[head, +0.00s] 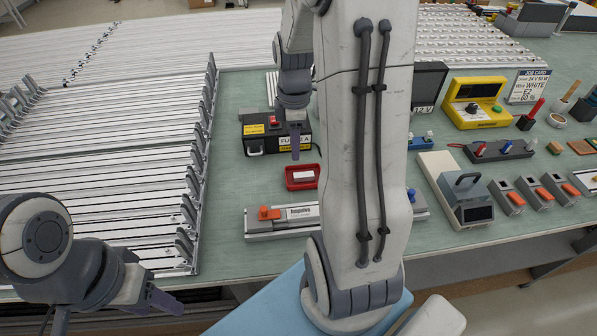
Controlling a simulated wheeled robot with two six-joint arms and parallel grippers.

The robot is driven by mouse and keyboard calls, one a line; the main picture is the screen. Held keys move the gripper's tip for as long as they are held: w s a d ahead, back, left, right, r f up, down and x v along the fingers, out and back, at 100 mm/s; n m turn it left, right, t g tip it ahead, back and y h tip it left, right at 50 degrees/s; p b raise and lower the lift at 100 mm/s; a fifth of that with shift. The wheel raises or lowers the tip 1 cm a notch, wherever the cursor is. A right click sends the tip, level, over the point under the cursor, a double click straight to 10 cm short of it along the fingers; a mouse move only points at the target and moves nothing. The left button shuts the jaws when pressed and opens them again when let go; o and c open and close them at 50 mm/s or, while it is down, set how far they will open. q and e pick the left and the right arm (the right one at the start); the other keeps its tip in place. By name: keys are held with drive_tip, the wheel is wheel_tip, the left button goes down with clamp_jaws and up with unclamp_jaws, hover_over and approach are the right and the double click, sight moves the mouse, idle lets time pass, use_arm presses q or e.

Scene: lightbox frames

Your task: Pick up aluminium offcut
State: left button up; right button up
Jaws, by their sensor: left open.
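I cannot pick out the aluminium offcut with certainty. A small red tray (290,184) on the green bench holds a pale piece, too small to identify. A ribbed silver piece (271,82) shows partly behind my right arm. My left gripper (150,298) is open and appears empty at the lower left, near the bench's front edge. My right gripper (295,150) points down above and behind the red tray, beside the black power supply. Its fingers are seen edge-on, so their opening is unclear. My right arm hides the middle of the bench.
The black power supply (262,140) stands behind the tray. Slatted light frames (100,150) fill the left. A yellow tester (474,103) and several orange-tipped blocks (512,203) stand right. Green bench (232,190) is clear left of the tray.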

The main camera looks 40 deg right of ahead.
drive_tip(key=d+f, duration=0.1)
drive_tip(key=d, duration=0.2)
hover_over(304, 174)
drive_tip(key=f, duration=0.4)
drive_tip(key=shift+d+f, duration=0.2)
drive_tip(key=shift+f, duration=0.15)
drive_tip(key=shift+a+f+p, duration=0.15)
drive_tip(key=shift+f+p, duration=0.05)
drive_tip(key=shift+f, duration=1.2)
drive_tip(key=shift+a+f+p, duration=0.1)
drive_tip(key=shift+f+p, duration=0.05)
drive_tip(key=shift+f, duration=1.2)
drive_tip(key=shift+c, duration=0.3)
clamp_jaws()
